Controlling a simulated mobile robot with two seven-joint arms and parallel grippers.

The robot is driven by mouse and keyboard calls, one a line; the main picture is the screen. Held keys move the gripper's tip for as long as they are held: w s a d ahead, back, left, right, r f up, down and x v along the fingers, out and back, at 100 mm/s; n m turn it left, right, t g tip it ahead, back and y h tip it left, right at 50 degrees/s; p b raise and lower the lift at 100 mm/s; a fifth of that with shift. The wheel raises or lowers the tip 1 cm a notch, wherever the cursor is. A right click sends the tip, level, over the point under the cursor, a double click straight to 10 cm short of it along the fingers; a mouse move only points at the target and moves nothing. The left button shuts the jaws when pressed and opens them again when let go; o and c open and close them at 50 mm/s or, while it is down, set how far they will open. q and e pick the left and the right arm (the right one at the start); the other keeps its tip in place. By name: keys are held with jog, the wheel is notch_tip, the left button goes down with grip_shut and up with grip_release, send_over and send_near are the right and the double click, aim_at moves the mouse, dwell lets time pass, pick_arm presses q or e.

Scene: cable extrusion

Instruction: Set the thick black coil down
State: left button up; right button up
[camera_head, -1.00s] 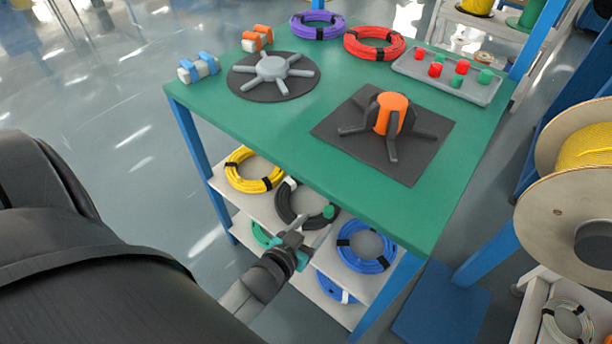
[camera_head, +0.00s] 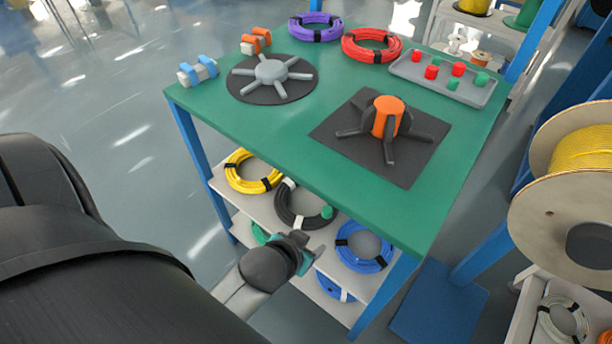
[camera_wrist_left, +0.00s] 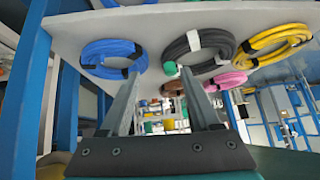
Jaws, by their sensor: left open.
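The thick black coil (camera_head: 285,208) lies flat on the shelf under the green tabletop, between a yellow and a blue coil. It has white bands and a green end piece. In the left wrist view, where the scene looks upside down, the black coil (camera_wrist_left: 180,52) rests on the white shelf. My left gripper (camera_head: 312,250) is in front of the shelf edge, apart from the coil. In the left wrist view its two fingers (camera_wrist_left: 162,95) are spread with nothing between them. My right gripper does not show.
The shelf also holds a yellow coil (camera_head: 232,177) and a blue coil (camera_head: 345,254). The green table (camera_head: 300,130) above carries two coil stands, purple and red coils and a grey tray (camera_head: 483,92). A large yellow spool (camera_head: 550,205) stands at the right.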

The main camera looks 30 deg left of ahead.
pick_arm(q)
jog(key=s+d+r+m+g+h, duration=0.1)
jog(key=s+d+r+g, duration=0.2)
jog(key=s, duration=0.3)
jog(key=shift+d+m+g, duration=0.4)
jog(key=shift+d, duration=0.05)
